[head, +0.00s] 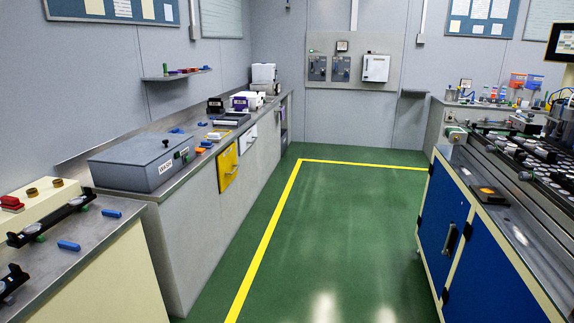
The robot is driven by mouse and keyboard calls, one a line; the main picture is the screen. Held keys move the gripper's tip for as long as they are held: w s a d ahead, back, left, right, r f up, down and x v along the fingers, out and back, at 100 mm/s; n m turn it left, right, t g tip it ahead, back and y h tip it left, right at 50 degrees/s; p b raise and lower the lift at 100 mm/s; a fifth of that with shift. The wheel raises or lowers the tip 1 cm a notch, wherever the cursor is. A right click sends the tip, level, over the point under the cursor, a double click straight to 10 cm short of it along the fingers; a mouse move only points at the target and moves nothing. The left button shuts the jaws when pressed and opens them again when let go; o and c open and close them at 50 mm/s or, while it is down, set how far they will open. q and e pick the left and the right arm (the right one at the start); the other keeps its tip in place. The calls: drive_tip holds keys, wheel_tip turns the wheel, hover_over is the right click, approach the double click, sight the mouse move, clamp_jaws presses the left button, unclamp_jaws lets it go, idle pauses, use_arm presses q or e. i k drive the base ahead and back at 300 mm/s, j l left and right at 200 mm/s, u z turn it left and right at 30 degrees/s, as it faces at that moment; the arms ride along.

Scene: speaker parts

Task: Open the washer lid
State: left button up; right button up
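The washer (145,170) is a grey metal box on the left counter, with a white label on its front that seems to read "WASH". Neither of my grippers shows in the head view.
A nearer bench at lower left holds black bars with round parts (50,222) and blue pieces (68,245). A yellow drawer front (227,167) is set in the counter past the washer. The green floor (340,220) is clear, with a blue-doored bench (445,235) on the right.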

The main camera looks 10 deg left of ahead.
sight(141, 149)
drive_tip(key=i+u, duration=0.15)
drive_tip(key=i, duration=0.4)
drive_tip(key=i+l+u, duration=0.15)
drive_tip(key=i, duration=0.35)
drive_tip(key=i+l+u, duration=0.15)
drive_tip(key=i, duration=0.4)
